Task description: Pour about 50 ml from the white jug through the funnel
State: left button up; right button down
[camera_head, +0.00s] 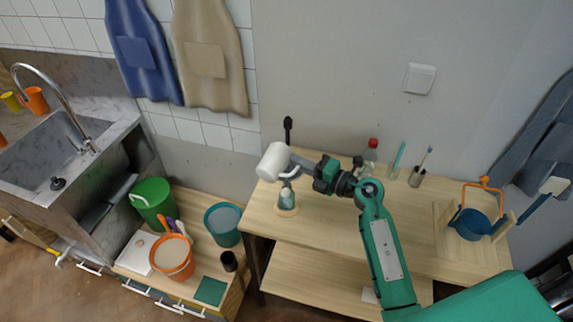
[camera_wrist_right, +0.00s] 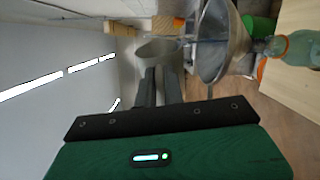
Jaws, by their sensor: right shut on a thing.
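The white jug (camera_head: 271,163) is held above the table by my right gripper (camera_head: 298,164), which is shut on it. In the head view the jug looks tilted well over, above the bottle (camera_head: 287,198). In the wrist view the fingers reach to the pale jug (camera_wrist_right: 155,49). The metal funnel (camera_wrist_right: 224,45) is right beside the jug there, apart from it in the picture, with its narrow end towards the greenish bottle (camera_wrist_right: 300,48) with an orange neck ring. No stream of liquid is visible. The jug's contents are hidden. My left gripper is out of view.
The bottle stands on a round base at the wooden table's (camera_head: 335,220) left end. A red-capped bottle (camera_head: 371,152), a brush cup (camera_head: 417,177) and a blue pan (camera_head: 472,222) stand farther right. Orange (camera_head: 172,262) and teal (camera_head: 223,220) buckets sit lower left. The table's middle front is clear.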

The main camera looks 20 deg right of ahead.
jog(key=shift+r+p, duration=0.1)
jog(key=shift+p, duration=0.3)
jog(key=shift+a+f+m+p, duration=0.1)
jog(key=shift+f+m+p, duration=0.15)
jog(key=shift+m+p, duration=0.25)
dwell(0.7)
